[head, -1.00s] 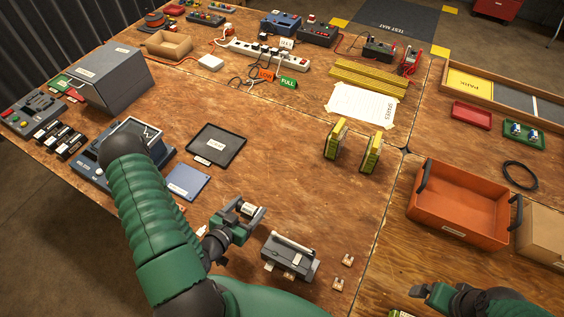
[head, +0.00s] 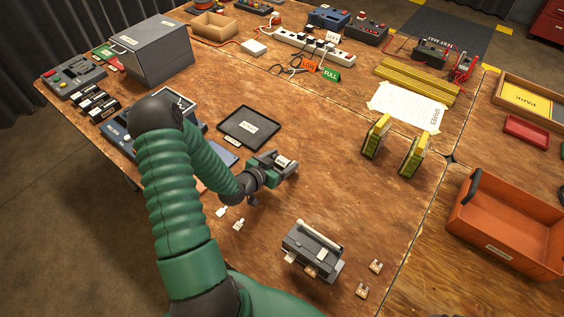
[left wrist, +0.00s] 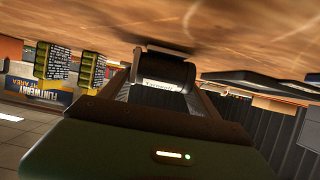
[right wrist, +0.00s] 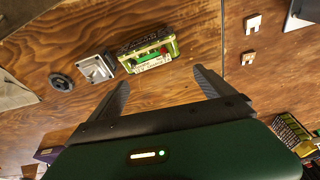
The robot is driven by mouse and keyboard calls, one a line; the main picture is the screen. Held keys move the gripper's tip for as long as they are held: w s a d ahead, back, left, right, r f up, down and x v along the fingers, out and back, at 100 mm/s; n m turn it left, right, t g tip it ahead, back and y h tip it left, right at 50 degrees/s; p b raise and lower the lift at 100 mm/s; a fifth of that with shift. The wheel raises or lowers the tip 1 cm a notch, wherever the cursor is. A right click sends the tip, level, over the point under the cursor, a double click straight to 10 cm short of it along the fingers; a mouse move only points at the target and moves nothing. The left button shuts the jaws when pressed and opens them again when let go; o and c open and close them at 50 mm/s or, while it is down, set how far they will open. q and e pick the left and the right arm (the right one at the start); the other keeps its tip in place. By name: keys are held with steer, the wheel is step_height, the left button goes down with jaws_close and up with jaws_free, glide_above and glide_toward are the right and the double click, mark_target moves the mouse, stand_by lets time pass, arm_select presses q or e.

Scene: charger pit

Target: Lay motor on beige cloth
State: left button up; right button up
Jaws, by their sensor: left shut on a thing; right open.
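My left gripper (head: 284,168) is shut on the motor (head: 283,162), near the black tray. In the left wrist view the motor (left wrist: 165,75) is a dark cylinder with a white label, held between the fingers close to the wooden surface. I cannot tell whether it touches the table. My right gripper (right wrist: 160,85) is open and empty over the wooden table, outside the head view. No beige cloth can be made out for sure. A pale sheet (head: 405,108) with taped corners, marked SPARES, lies at the back right.
A black tray (head: 249,127) lies just beyond the left gripper. A grey device (head: 313,250) stands in front, with small clips beside it. Two yellow-black blocks (head: 376,136) and an orange bin (head: 505,225) stand to the right. The table's middle is clear.

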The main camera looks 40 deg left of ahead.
arm_select(q)
steer(key=shift+f, duration=0.15)
steer(key=shift+f, duration=0.1)
steer(key=o, duration=2)
